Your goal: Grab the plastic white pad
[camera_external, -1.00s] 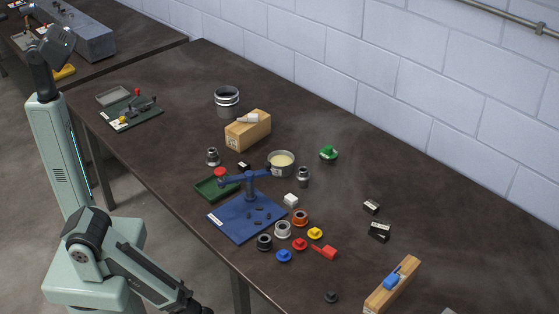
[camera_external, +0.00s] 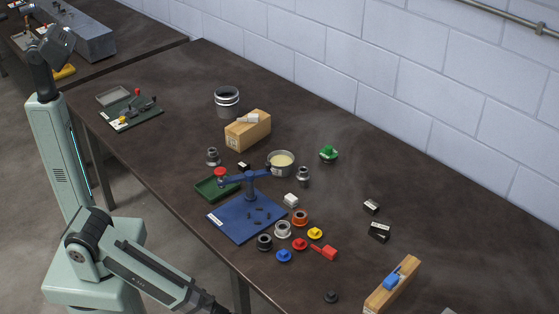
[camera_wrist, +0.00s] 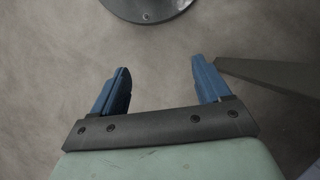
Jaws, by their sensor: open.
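A small white block (camera_external: 291,200) lies on the dark table just right of the blue base plate (camera_external: 240,222). Another flat whitish piece (camera_external: 248,118) lies on top of a wooden block (camera_external: 240,138) farther back. I cannot tell for sure which of the two is the plastic white pad. My gripper (camera_wrist: 158,68) has two blue fingers spread apart with nothing between them. It hangs over the grey floor in the wrist view, and no pad shows there. In the external view my arm's end is cut off at the bottom edge, below the table's front edge.
A blue lever fixture stands on the blue plate. Coloured caps, such as a yellow one (camera_external: 315,232) and a blue one (camera_external: 284,256), lie in front of the white block. A metal cup (camera_external: 281,163) stands behind. The right half of the table has wide bare areas.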

